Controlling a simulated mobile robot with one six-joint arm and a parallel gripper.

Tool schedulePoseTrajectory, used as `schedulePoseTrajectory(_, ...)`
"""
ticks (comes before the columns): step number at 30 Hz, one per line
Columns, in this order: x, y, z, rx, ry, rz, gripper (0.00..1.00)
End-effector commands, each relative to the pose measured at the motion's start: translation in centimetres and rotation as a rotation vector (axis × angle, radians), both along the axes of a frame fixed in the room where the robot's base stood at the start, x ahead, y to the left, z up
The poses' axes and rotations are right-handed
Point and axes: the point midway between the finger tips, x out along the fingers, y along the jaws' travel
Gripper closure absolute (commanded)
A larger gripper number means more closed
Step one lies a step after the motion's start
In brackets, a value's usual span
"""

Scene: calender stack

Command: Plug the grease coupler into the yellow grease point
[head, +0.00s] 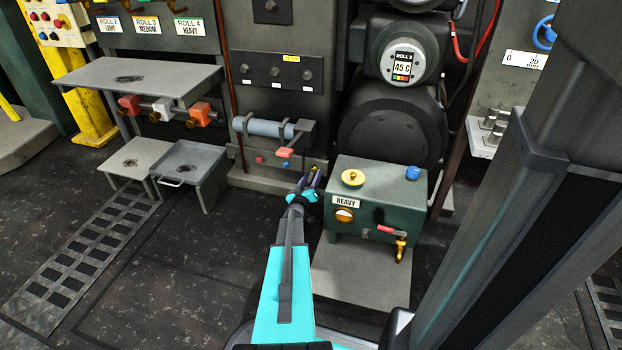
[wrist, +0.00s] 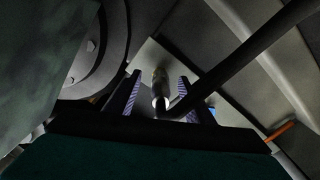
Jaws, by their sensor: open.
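My gripper (head: 311,177) is low in front of the dark machine base, left of the green HEAVY box. In the head view a small red point (head: 259,160) and a blue point (head: 285,163) sit on the base. I cannot make out a yellow grease point; my gripper hides the area to their right.
The green box (head: 378,200) stands close right of my gripper.

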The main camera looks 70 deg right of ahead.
Motion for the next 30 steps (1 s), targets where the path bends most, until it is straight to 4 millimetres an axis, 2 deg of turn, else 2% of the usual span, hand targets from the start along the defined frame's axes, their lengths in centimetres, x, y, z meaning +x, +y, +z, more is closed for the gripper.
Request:
schedulePoseTrajectory(17, 0.0, 0.1, 0.0, 0.000, 0.000, 0.000, 0.44)
schedulePoseTrajectory(30, 0.1, 1.9, 0.1, 0.000, 0.000, 0.002, 0.44)
